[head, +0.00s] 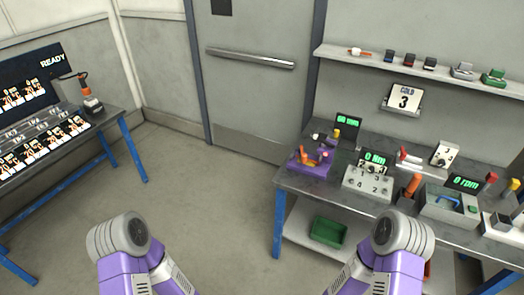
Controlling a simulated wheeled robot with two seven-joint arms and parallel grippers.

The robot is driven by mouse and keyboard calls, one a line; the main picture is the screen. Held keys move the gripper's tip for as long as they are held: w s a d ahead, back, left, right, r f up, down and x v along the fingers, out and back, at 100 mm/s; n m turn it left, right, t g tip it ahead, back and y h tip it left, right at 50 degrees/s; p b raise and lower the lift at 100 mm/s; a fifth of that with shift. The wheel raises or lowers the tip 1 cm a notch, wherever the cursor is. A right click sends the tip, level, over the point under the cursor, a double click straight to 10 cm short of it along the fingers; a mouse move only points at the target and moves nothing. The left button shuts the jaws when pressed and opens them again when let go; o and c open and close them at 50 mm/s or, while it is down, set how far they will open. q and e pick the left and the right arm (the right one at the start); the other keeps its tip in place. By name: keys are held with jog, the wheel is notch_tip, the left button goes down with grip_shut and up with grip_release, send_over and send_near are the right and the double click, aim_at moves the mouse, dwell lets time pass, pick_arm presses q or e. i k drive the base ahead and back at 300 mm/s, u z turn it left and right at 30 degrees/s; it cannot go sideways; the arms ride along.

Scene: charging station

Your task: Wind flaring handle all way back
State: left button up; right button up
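I cannot tell for sure which part is the flaring handle. On the right workbench (345,201) a purple fixture (299,165) carries orange parts and stands at the left end. An upright orange handle (413,185) stands near the bench middle, left of a grey box (447,212) with a blue curved handle (448,201). A red-tipped lever (404,154) lies behind. Two purple-and-grey arm parts of mine show at the bottom, apart from the bench. Neither gripper shows.
A grey control box (368,181) with numbered sockets and green displays stand on the bench. A green bin (328,231) sits on its lower shelf. A wall shelf (420,68) holds small items. Another bench (104,119) with a READY screen is at left. Floor between is clear.

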aim_at(315, 136)
jog(key=u, duration=3.2)
jog(key=i, duration=0.15)
jog(key=z, duration=2.2)
jog(key=i, duration=1.55)
jog(key=z, duration=0.7)
